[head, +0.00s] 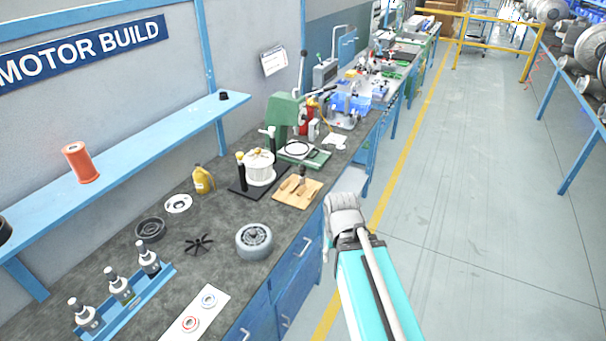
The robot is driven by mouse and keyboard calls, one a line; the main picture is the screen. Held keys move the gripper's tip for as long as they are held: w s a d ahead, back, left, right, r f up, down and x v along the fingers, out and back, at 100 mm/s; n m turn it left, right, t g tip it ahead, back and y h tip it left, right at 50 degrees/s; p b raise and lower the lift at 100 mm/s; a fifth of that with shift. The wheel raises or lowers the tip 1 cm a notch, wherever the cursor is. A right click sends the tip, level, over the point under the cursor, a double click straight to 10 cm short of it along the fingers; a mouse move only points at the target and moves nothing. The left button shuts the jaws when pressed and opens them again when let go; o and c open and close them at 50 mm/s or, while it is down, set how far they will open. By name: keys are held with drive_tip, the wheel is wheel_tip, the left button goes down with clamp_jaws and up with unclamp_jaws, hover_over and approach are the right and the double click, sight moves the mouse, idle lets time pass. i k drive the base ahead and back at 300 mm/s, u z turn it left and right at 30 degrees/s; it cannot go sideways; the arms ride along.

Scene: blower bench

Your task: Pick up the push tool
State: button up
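A light wooden board (288,198) lies near the front edge of the bench, with small tools on it. One of them is a small dark-handled tool (302,175) standing at its back right. I cannot tell for sure whether this is the push tool; it is small in the view. My gripper (338,240) is at the end of my arm, over the aisle just off the bench edge, right of and nearer than the board. It is apart from the board. Its fingers are mostly hidden by my own wrist, so I cannot see whether they are open.
Left of the board stands a white drum (260,168) on a black base with posts. A green press (287,118) stands behind. A grey wheel (254,241), a black fan (198,244) and a blue tray (125,305) of bottles lie nearer. The aisle floor (470,210) is clear.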

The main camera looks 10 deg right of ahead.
sight(302, 168)
drive_tip(key=u, duration=0.1)
drive_tip(key=i, duration=1)
drive_tip(key=z, duration=0.1)
